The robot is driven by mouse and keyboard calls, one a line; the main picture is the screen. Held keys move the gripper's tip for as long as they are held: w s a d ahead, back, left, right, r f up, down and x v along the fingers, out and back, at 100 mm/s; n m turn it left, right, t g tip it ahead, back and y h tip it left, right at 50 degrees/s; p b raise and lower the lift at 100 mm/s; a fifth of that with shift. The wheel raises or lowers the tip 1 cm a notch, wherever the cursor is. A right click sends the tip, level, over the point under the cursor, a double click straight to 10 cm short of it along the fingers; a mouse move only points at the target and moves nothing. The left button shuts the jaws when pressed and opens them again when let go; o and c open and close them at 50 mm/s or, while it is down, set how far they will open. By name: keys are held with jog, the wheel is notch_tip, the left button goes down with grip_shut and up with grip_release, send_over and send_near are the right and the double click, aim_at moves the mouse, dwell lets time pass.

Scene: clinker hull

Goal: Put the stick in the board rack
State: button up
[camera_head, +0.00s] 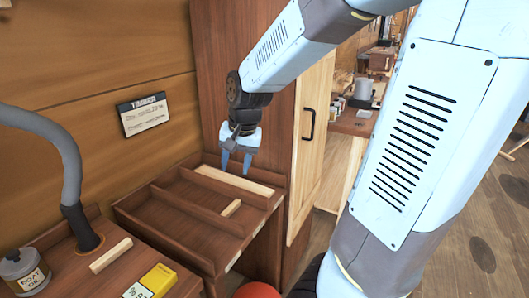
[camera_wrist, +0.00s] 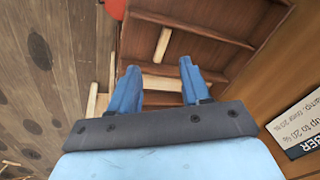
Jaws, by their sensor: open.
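The board rack (camera_head: 158,222) is a brown wooden tray with raised dividers, in the middle of the head view. A short pale stick (camera_head: 231,208) lies in one of its slots towards the right end; it also shows in the wrist view (camera_wrist: 162,45). A longer pale board (camera_head: 233,180) lies along the rack's back slot. Another pale stick (camera_head: 110,255) lies on the bench at left, outside the rack. My gripper (camera_head: 237,163) points down above the rear of the rack, open and empty. In the wrist view its blue fingers (camera_wrist: 158,68) stand apart, with the long board behind them.
The bench at left holds a bent grey lamp arm (camera_head: 66,160), a boat oil tin (camera_head: 24,270) and a yellow box (camera_head: 158,280). A red round thing (camera_head: 257,291) is at the rack's front. A tall cabinet with a pale door (camera_head: 312,140) stands behind right. A timber sign (camera_head: 143,115) hangs on the wall.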

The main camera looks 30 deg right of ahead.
jog(key=s+r+n+t, duration=0.1)
jog(key=s+r+n, duration=0.2)
jog(key=s+r, duration=0.2)
jog(key=s+r+n+t+h, duration=0.1)
jog(key=s+r, duration=0.3)
jog(key=s, duration=0.5)
jog(key=shift+s+d+r+n+t, duration=0.35)
jog(key=shift+d+n+t, duration=0.05)
jog(key=shift+n, duration=0.5)
